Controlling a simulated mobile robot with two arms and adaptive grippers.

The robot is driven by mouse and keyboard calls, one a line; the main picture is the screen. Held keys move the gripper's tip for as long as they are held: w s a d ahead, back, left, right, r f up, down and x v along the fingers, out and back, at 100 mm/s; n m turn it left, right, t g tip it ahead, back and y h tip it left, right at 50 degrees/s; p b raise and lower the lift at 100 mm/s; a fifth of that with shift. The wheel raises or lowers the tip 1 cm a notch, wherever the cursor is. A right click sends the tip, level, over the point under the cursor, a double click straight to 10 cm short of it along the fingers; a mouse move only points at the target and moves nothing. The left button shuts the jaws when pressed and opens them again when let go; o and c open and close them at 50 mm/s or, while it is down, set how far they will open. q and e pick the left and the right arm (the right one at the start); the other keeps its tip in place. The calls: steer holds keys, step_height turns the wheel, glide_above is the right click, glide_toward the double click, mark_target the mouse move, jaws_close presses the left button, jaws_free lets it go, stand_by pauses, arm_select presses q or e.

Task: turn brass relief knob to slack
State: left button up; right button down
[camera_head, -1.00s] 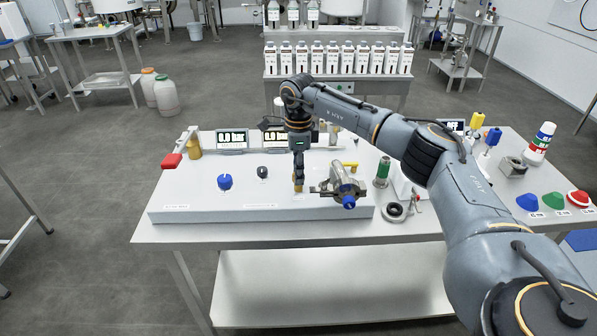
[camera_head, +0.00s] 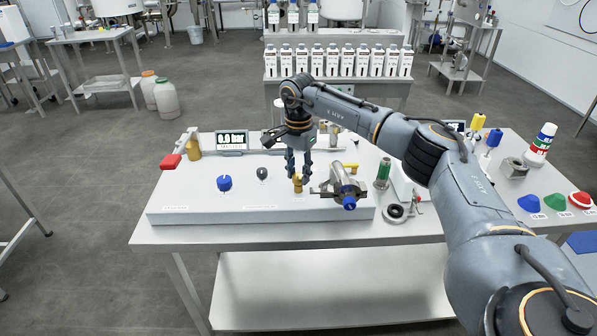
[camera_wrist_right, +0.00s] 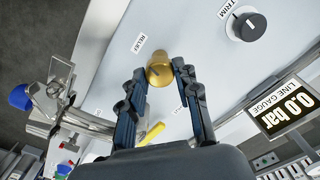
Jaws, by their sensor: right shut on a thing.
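The brass relief knob (camera_head: 298,185) stands on the white panel (camera_head: 190,204), left of a metal valve with a blue end. The line gauge (camera_wrist_right: 284,105) reads 0.0 bar. My left gripper is in neither view.
A blue knob (camera_head: 224,183) and a black trim knob (camera_head: 262,174) stand left of the relief knob. The metal valve (camera_head: 341,184) is close on its right. A red-handled lever (camera_head: 171,161) is at the panel's left end. A display (camera_head: 232,141) stands behind.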

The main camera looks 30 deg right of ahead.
mark_target(298, 175)
steer(key=shift+r+n, duration=0.1)
steer(key=shift+n, duration=0.5)
steer(key=shift+w, duration=0.1)
steer(key=c, duration=1)
jaws_free()
step_height(298, 175, up, 12)
